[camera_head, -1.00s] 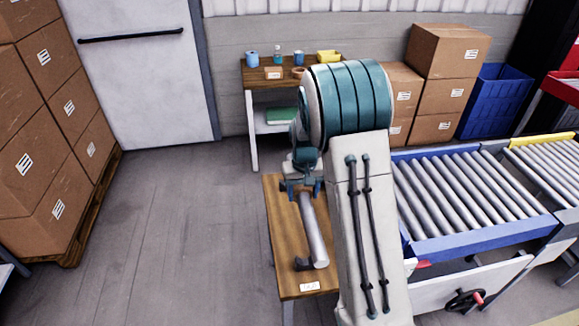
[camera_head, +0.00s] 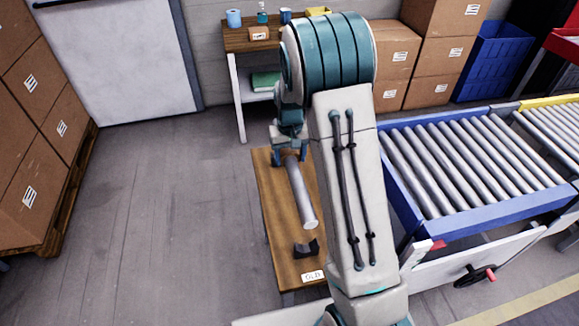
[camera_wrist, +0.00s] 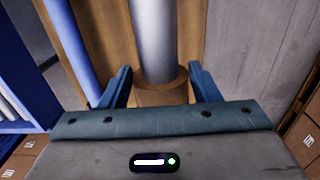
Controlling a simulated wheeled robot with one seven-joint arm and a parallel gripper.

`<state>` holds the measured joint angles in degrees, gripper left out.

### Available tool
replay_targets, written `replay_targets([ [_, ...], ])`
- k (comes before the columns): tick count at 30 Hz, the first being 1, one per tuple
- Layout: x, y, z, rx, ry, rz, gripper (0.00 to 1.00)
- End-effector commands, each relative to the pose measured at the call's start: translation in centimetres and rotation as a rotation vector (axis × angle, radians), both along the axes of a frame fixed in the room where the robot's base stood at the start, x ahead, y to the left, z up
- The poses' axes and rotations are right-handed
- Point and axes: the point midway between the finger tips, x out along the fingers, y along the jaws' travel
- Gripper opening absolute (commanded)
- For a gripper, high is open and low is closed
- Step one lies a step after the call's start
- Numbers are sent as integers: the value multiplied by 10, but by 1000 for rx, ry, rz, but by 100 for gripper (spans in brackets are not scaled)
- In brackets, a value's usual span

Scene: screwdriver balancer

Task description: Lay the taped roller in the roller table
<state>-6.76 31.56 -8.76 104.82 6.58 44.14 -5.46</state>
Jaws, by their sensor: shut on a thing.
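The taped roller (camera_head: 299,195) is a grey cylinder above the wooden bench. In the wrist view its brown taped end (camera_wrist: 160,86) sits between the fingers of my gripper (camera_wrist: 160,82). My gripper (camera_head: 290,158) is shut on this far end, and the roller's near end points toward the bench's front. A black cradle (camera_head: 306,248) stands on the bench, apart from the roller's near end. The roller table (camera_head: 490,224), with a blue frame and several grey rollers, is at right; its left part is hidden behind my arm.
The wooden bench (camera_head: 281,240) bears a label (camera_head: 313,276) reading "OLD". A shelf table (camera_head: 236,46) with small items stands behind. Cartons (camera_head: 394,62) and a blue bin (camera_head: 487,68) are at back right, more cartons (camera_head: 40,165) at left. The floor between is clear.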

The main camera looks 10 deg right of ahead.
Motion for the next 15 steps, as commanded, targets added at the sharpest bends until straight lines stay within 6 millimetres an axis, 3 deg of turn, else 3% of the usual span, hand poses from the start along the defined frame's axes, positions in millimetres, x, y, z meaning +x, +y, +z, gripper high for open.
replay_targets([
  [1,0,0,-14,0,-2,0,20],
  [4,0,0,-22,0,-2,0,20],
  [15,0,0,-34,0,-1,0,20],
])
